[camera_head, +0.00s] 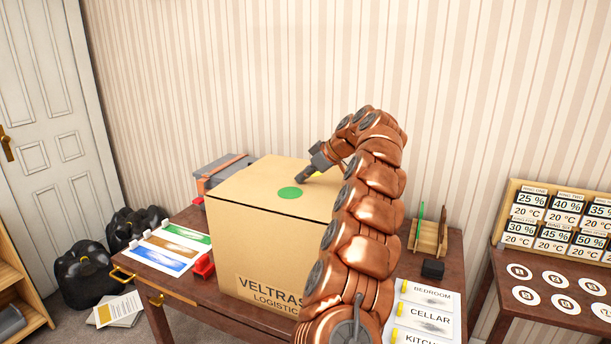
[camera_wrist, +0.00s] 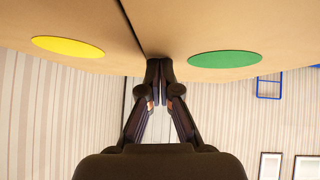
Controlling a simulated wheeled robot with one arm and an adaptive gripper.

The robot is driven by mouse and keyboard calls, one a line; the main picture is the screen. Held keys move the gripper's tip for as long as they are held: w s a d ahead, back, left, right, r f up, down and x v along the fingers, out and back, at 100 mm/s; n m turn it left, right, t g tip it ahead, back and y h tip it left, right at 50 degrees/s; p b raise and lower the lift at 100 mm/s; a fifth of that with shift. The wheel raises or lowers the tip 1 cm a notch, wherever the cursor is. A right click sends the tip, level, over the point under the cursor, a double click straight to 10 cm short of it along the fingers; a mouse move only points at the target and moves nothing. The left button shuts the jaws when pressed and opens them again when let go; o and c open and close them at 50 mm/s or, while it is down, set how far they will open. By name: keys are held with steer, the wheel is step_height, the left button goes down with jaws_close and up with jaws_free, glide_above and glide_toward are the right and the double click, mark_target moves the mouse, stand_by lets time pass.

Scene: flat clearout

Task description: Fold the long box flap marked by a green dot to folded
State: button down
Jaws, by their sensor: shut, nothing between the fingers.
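The cardboard box (camera_head: 262,262) stands on the brown table. Its long flap with the green dot (camera_head: 290,192) lies about flat across the top, in line with the rim. The green dot also shows at the right of the wrist view (camera_wrist: 225,59). A flap with a yellow dot (camera_wrist: 68,46) is at the left there, with a dark seam between the two. My gripper (camera_head: 305,176) is shut and empty at the box top, beside the green dot. In the wrist view its fingertips (camera_wrist: 160,66) are at the seam; I cannot tell if they touch. My arm hides the box's right side.
A grey case (camera_head: 221,170) is behind the box at left. Colored cards (camera_head: 172,247) and a red holder (camera_head: 204,266) lie left of it. Labelled sheets (camera_head: 424,318), a black block (camera_head: 432,269) and a wooden rack (camera_head: 428,238) are at right. Black bags (camera_head: 85,275) sit on the floor.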

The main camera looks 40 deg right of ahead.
steer(key=shift+f, duration=0.6)
stand_by(0.3)
steer(key=shift+d+r, duration=0.1)
steer(key=shift+r, duration=0.05)
steer(key=shift+r+p, duration=1.5)
steer(key=shift+r, duration=1.1)
steer(key=v, duration=1)
steer(key=shift+d, duration=0.35)
steer(key=shift+w, duration=0.1)
